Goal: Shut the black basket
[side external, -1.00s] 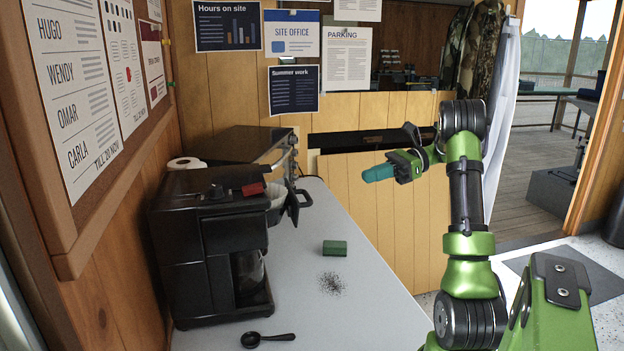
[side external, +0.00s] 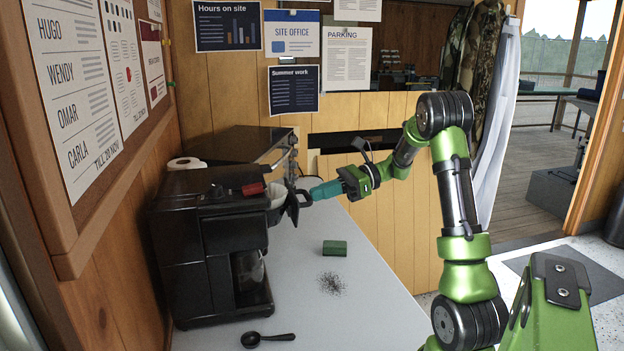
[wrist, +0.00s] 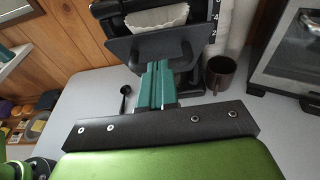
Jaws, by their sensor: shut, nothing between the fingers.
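The black basket (side external: 291,208) stands swung out from the upper right of the black coffee machine (side external: 178,245). In the wrist view the basket (wrist: 130,48) shows its dark front, with a white paper filter (wrist: 157,19) inside. My gripper (side external: 313,193) has teal fingers, shut and empty, at the outer side of the basket by its dark handle. In the wrist view my fingertips (wrist: 156,68) overlap the lower part of the basket's front. I cannot tell whether they touch it.
A green sponge (side external: 334,247), spilled dark grounds (side external: 331,284) and a black spoon (side external: 267,340) lie on the grey counter. A toaster oven (side external: 262,146) stands behind the machine. A dark mug (wrist: 221,74) shows right of my fingers. The counter's front right is clear.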

